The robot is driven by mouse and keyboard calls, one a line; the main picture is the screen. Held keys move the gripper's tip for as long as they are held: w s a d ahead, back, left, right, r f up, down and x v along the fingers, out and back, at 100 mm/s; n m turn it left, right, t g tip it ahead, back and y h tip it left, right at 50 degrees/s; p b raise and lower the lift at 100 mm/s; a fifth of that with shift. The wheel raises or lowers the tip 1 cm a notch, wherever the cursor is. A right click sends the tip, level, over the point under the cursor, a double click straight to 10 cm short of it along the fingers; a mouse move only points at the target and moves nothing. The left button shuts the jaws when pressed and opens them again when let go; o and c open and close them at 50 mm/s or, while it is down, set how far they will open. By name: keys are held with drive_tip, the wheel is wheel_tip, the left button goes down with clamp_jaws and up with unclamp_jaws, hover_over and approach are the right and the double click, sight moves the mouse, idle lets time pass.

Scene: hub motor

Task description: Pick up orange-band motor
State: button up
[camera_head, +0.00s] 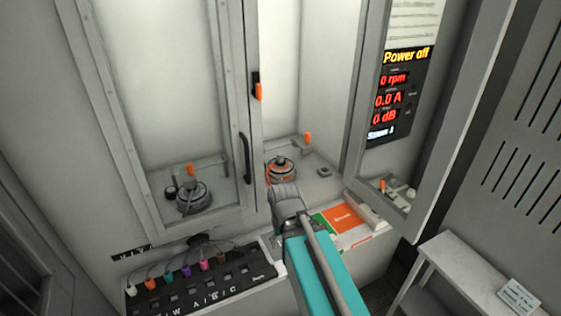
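The orange-band motor (281,169) is a round grey hub motor with an orange band. It sits upright in the right bay of the cabinet, on the bay floor. My teal arm reaches up from the bottom of the picture, and its grey end, my gripper (285,192), is just in front of the motor, overlapping its near lower edge in the picture. The fingers are too small and hidden to make out, and I cannot tell whether they touch the motor.
The bay's glazed door (436,110) stands open at the right, near a readout (392,95) showing "Power off". A second motor (193,196) sits behind the left glass panel. A connector strip (200,289), an orange panel (347,218) and a white side table (462,262) are in front.

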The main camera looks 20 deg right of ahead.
wheel_tip(320, 180, up, 8)
drive_tip(key=p, duration=0.6)
drive_tip(key=shift+r+p, duration=0.15)
drive_tip(key=shift+p, duration=0.2)
